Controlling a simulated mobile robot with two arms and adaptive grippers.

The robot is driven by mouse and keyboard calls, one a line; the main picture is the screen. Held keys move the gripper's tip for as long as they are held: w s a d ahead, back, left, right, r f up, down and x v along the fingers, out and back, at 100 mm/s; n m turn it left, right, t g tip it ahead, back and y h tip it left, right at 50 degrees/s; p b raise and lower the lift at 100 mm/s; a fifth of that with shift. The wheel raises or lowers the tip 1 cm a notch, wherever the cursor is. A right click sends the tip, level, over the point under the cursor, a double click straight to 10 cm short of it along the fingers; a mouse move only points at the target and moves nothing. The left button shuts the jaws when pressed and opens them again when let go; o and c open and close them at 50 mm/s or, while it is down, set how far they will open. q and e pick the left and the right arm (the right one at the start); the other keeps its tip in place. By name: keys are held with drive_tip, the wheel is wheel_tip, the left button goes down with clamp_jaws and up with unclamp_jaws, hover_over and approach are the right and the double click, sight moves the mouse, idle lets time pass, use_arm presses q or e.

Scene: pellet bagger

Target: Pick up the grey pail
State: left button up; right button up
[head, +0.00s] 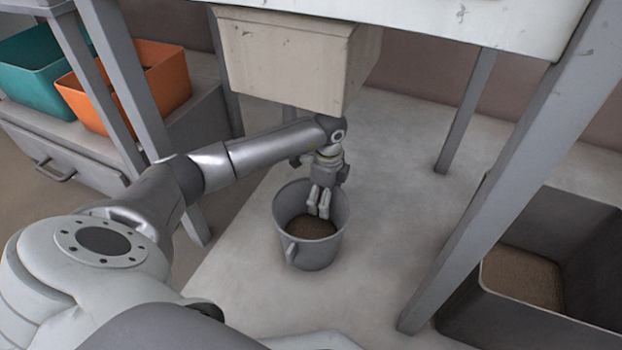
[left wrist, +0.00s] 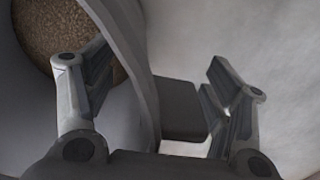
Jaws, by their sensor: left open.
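The grey pail (head: 322,254) stands upright on the pale surface under the bench, with brown pellets (head: 311,228) in its bottom. Its handle is on the near left side. My left gripper (head: 319,203) points down at the pail's mouth, its fingers apart and holding nothing. In the left wrist view, the pail's rim (left wrist: 131,48) passes between the open fingers of my left gripper (left wrist: 160,105). One finger is over the inside and the other over the outside. I cannot tell whether either touches the wall. My right gripper is not in view.
A beige hopper (head: 285,55) hangs from the bench just above my forearm. Grey bench legs (head: 500,175) stand to both sides. A dark bin (head: 530,328) with pellets is at the right. Orange (head: 170,80) and teal (head: 35,70) bins sit at the left.

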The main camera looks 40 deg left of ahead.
use_arm(q)
drive_tip(key=c, duration=1.2)
drive_tip(key=shift+r, duration=0.15)
